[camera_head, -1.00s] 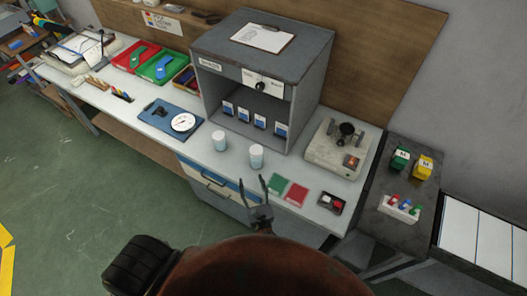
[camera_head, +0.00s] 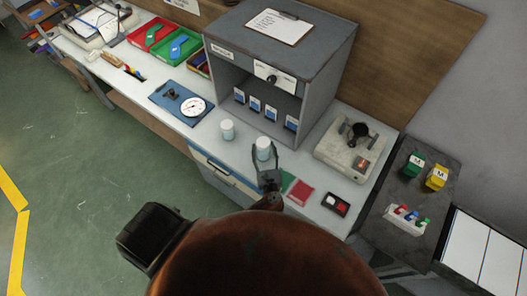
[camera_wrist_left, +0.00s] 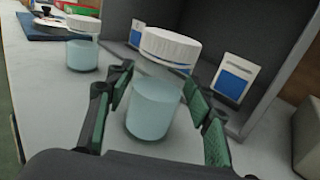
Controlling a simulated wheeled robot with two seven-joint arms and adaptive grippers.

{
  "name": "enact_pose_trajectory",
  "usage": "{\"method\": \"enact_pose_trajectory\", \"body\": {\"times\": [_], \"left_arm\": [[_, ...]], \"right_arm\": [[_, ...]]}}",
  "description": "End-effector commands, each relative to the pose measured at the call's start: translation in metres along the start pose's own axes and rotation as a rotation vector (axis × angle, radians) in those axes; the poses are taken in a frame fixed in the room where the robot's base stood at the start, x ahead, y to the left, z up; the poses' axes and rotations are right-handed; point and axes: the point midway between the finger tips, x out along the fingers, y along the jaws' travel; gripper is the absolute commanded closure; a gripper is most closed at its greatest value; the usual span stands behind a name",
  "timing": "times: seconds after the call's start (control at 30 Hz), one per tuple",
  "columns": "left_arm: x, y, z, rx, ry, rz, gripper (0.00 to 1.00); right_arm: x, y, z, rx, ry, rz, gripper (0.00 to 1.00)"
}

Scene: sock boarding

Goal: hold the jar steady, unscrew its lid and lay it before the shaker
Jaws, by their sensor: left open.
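Two clear jars with white lids and pale blue contents stand on the bench. The right-hand jar (camera_head: 263,149) is at my left gripper (camera_head: 266,160); the other jar (camera_head: 227,130) stands to its left. In the left wrist view the near jar (camera_wrist_left: 155,105) stands upright between my open fingers, its ribbed white lid (camera_wrist_left: 171,46) on top. I cannot tell whether a finger touches it. The other jar (camera_wrist_left: 82,48) is at upper left, also lidded. A beige machine with a black clamp (camera_head: 350,150), probably the shaker, stands to the right. My right gripper is not in view.
A grey open cabinet (camera_head: 325,80) with several blue-and-white packs inside stands just behind the jars. Green and red (camera_head: 300,192) squares and a small switch box (camera_head: 336,204) lie to the right. A blue board with a dial (camera_head: 180,103) lies to the left.

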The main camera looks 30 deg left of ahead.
Motion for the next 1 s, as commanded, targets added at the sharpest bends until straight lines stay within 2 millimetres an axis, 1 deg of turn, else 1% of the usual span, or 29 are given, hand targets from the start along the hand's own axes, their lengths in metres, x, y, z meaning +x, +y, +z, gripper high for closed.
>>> {"method": "enact_pose_trajectory", "body": {"times": [0.03, 0.2, 0.33, 0.43, 0.63, 1.0], "left_arm": [[0.009, 0.001, 0.002, 0.002, -0.004, 0.0, 0.52], [0.037, 0.002, 0.002, 0.003, -0.004, 0.001, 0.52], [0.05, 0.002, 0.002, 0.0, -0.002, 0.002, 0.52], [0.053, 0.003, 0.001, 0.001, -0.001, 0.003, 0.52], [0.053, 0.003, 0.001, 0.0, -0.001, 0.004, 0.52], [0.053, 0.003, 0.001, 0.0, -0.001, 0.004, 0.78]], "right_arm": [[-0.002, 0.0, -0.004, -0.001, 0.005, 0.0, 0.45], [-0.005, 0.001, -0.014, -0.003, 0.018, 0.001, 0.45], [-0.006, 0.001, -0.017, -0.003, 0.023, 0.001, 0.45], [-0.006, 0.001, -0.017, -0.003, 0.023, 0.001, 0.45], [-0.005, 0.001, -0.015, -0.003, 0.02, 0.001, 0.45], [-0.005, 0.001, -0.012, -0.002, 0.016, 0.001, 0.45]]}}
